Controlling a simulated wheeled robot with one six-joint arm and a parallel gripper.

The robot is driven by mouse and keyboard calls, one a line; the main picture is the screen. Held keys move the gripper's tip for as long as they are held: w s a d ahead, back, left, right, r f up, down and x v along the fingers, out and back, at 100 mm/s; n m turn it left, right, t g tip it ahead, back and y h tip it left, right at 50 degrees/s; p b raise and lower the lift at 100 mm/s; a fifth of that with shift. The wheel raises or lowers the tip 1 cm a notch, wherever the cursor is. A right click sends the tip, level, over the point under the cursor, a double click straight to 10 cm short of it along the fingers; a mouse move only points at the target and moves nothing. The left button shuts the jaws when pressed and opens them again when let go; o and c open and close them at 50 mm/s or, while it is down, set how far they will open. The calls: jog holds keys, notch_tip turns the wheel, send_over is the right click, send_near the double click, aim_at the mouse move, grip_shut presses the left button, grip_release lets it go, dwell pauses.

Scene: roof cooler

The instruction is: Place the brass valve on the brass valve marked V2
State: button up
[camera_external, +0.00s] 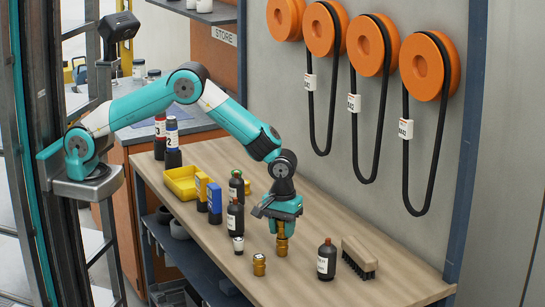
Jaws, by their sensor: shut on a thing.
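My gripper (281,221) points down over the right half of the wooden bench and is shut on a brass valve (282,244). The valve hangs upright below the fingers; I cannot tell whether its lower end touches the bench. A second brass valve (259,265) with a pale label stands on the bench near the front edge, left of and nearer than the held one. Its label is too small to read, so I cannot tell whether it is V2. Another brass piece (247,188) stands farther back, partly hidden behind a dark bottle.
A dark bottle (327,260) and a brush (359,257) stand right of my gripper. Dark bottles (236,217), a small white-labelled item (238,245), blue and yellow items (215,202) and a yellow bin (182,182) stand left. The bench (390,289) is clear at front right.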

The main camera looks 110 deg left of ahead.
jog(key=shift+f, duration=0.1)
jog(key=shift+f, duration=0.1)
jog(key=o, duration=1)
notch_tip(320, 180, up, 12)
jog(key=b, duration=0.3)
jog(key=s+a+r+m+y, duration=0.1)
jog(key=s+a+r+m, duration=0.1)
jog(key=s+r, duration=0.5)
jog(key=s+a+r+m+y, duration=0.1)
jog(key=s+a+r+m, duration=0.15)
jog(key=s, duration=0.95)
jog(key=s+m, duration=0.1)
jog(key=s, duration=0.5)
jog(key=s+a+m+y, duration=0.1)
jog(key=s+m, duration=0.1)
jog(key=s, duration=0.4)
jog(key=s+a+m+y, duration=0.1)
jog(key=s, duration=0.5)
jog(key=shift+a+f, duration=0.15)
jog(key=shift+f, duration=0.1)
